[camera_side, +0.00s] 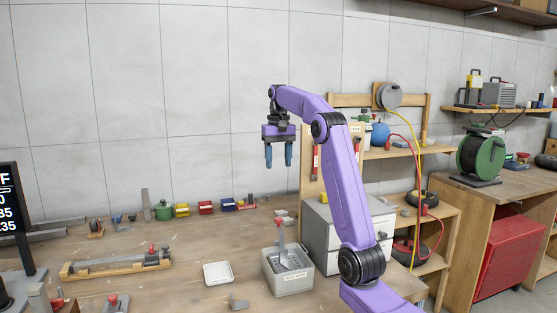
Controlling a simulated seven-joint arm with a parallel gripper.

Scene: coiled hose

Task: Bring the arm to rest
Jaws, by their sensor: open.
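My gripper (279,156) hangs at the end of my purple arm, pointing down, high above the wooden workbench (190,255). Its two blue fingers are apart and nothing is between them. The arm rises from the lower right and bends over to the left. No coiled hose is held. A grey box (289,279) with a red-handled tool standing in it is on the bench below the gripper, well apart from it.
A white tray (218,273) lies left of the box. Small coloured bins (206,208) line the wall. A grey drawer cabinet (325,236) and wooden shelf rack (429,158) stand behind my arm. A green reel (482,155) sits on the right bench. Air around the gripper is clear.

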